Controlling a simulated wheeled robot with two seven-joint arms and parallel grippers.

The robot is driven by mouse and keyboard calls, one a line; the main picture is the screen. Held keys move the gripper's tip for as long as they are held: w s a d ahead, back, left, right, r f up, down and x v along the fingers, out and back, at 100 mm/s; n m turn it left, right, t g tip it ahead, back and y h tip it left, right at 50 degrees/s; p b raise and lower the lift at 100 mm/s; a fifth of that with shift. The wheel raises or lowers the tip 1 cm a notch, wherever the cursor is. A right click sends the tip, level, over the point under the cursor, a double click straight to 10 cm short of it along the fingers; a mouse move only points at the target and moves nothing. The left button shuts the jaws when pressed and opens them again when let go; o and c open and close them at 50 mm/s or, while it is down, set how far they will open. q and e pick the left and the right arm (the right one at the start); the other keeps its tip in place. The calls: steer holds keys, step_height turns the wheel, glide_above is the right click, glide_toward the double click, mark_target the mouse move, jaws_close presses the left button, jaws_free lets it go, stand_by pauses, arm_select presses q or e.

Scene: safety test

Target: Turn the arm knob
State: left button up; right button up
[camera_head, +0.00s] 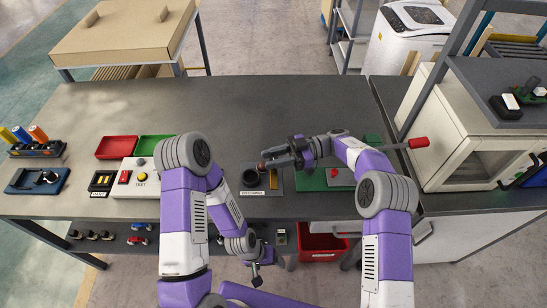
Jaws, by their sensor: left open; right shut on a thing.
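A dark panel (262,191) with a pale label lies near the table's front edge in the head view. A round black knob-like part (250,177) sits on its left side. My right gripper (266,163) is just above and behind this part, reaching in from the right. My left gripper (256,279) is open and empty, hanging low in front of the table edge.
A white box with a red and a yellow button (141,178) and red (117,147) and green trays stand at left. A green board (318,180) lies under my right arm. A white cabinet (455,130) stands right. The table's back middle is clear.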

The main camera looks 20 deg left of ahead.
mark_target(273, 158)
steer(key=o, duration=0.9)
steer(key=shift+a, duration=0.1)
steer(key=shift+o, duration=0.2)
step_height(273, 158, up, 10)
steer(key=shift+p, duration=1.25)
